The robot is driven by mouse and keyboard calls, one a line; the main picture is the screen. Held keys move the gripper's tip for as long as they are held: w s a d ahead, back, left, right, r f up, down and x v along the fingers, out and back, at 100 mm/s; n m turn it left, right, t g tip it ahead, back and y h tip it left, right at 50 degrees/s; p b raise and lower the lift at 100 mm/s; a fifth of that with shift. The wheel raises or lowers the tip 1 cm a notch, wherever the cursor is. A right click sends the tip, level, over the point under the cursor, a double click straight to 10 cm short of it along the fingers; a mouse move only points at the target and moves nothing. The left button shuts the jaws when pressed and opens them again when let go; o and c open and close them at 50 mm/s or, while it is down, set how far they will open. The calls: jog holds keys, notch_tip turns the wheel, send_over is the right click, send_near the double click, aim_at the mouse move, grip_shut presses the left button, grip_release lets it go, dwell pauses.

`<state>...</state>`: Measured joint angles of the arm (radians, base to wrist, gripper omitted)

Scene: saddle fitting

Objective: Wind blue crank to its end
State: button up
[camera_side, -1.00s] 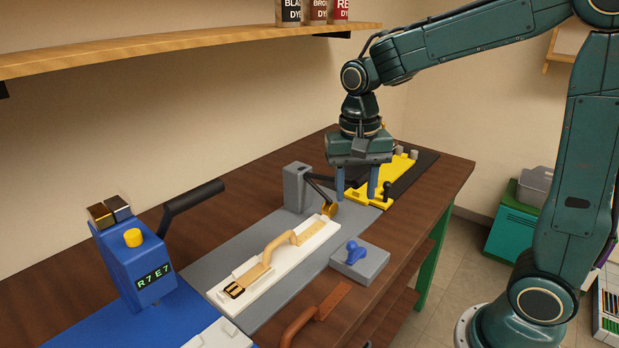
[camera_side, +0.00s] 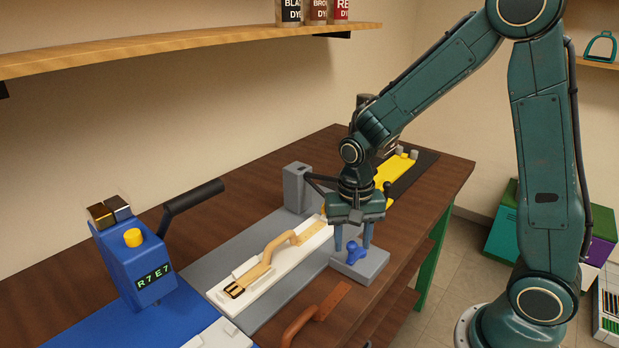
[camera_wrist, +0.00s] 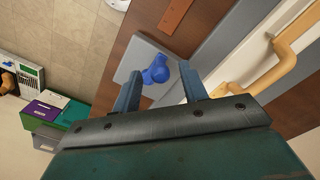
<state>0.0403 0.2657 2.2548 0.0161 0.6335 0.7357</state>
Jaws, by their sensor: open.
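The blue crank (camera_side: 356,253) stands on a grey block (camera_side: 352,271) near the front edge of the bench. My gripper (camera_side: 353,246) is above the block, pointing down, with a finger on either side of the crank in the side view. In the wrist view the crank (camera_wrist: 157,71) shows between and a little beyond the open fingers (camera_wrist: 162,88). No grip on it shows, and I cannot tell whether a finger touches it.
A grey post (camera_side: 297,188) with a dark arm stands behind. A blue machine (camera_side: 130,262) reads R7 E7.

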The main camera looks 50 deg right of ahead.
jog(key=shift+f, duration=0.25)
grip_shut()
